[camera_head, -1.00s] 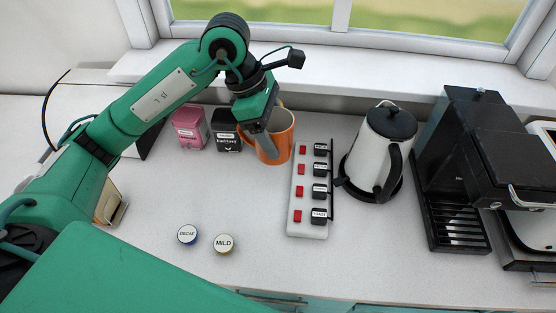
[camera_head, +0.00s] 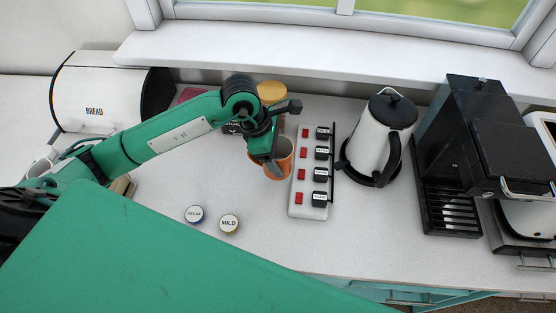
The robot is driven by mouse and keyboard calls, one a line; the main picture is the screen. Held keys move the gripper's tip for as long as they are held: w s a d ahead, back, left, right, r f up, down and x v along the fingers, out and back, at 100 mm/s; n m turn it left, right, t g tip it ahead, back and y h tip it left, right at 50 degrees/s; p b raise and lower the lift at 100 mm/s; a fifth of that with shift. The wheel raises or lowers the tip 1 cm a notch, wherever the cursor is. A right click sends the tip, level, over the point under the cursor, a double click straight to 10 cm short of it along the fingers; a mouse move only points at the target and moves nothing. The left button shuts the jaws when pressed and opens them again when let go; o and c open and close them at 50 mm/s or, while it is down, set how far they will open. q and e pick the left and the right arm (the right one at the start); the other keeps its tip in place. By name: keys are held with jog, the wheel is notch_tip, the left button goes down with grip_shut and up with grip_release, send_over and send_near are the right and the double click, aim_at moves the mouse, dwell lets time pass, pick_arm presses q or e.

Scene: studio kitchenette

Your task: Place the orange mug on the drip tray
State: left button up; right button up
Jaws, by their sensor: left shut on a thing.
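The orange mug (camera_head: 285,158) is on the left side of the counter, just left of the power strip. My left gripper (camera_head: 270,162) reaches down to it from the left and is shut on the mug's wall. I cannot tell whether the mug's base touches the counter. My right gripper is not in view.
A white power strip (camera_head: 309,211) with red switches and black plugs and a white kettle (camera_head: 381,140) stand between the mug and the tray. Two lids, decaf (camera_head: 194,214) and mild (camera_head: 229,224), lie in front. A bread bin (camera_head: 95,98) stands at the back left.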

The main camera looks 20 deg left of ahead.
pick_arm(q)
notch_tip(320, 180, down, 4)
jog(key=shift+f+p, duration=0.15)
jog(key=shift+p, duration=0.45)
jog(key=shift+f, duration=0.3)
jog(key=shift+f, duration=0.1)
jog(key=shift+f+b, duration=0.1)
jog(key=shift+b, duration=0.2)
jog(key=o, duration=1.2)
jog(key=shift+c, duration=0.2)
